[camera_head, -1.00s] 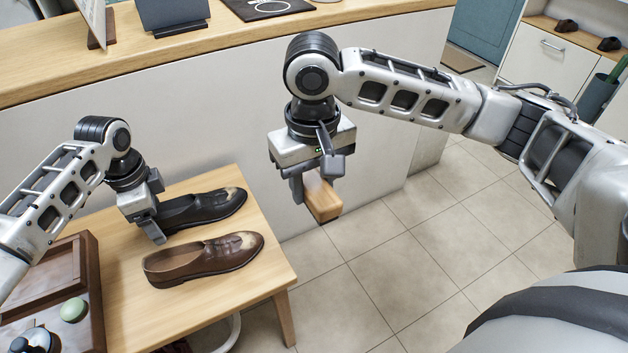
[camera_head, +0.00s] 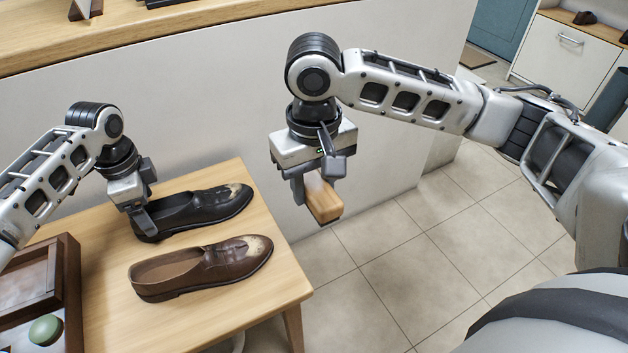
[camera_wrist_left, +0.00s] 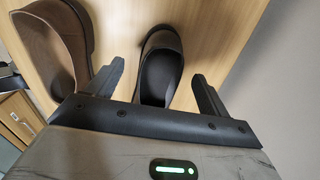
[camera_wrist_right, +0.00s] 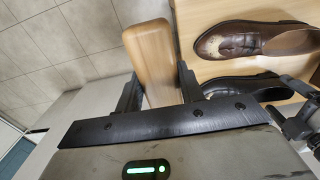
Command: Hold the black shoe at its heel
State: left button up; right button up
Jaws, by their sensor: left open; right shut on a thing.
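The black shoe (camera_head: 201,209) lies on the wooden table, its pale scuffed toe pointing right, its heel at the left. My left gripper (camera_head: 142,220) is at the heel end. In the left wrist view, the open fingers (camera_wrist_left: 158,88) stand on either side of the heel of the black shoe (camera_wrist_left: 161,62), with gaps to both fingers. My right gripper (camera_head: 313,192) is shut on a wooden block (camera_head: 322,199), perhaps a brush, held in the air right of the table. The block also shows in the right wrist view (camera_wrist_right: 155,58).
A brown shoe (camera_head: 200,266) with a scuffed toe lies in front of the black one. A brown wooden tray (camera_head: 73,300) and a green round thing (camera_head: 46,330) are at the left. A white counter wall (camera_head: 240,120) stands behind the table.

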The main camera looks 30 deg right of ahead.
pick_arm(q)
jog(key=shift+w+f+b, duration=0.1)
jog(key=shift+f+b, duration=2.2)
jog(key=shift+f, duration=0.15)
jog(key=shift+c, duration=0.4)
jog(key=c, duration=0.9)
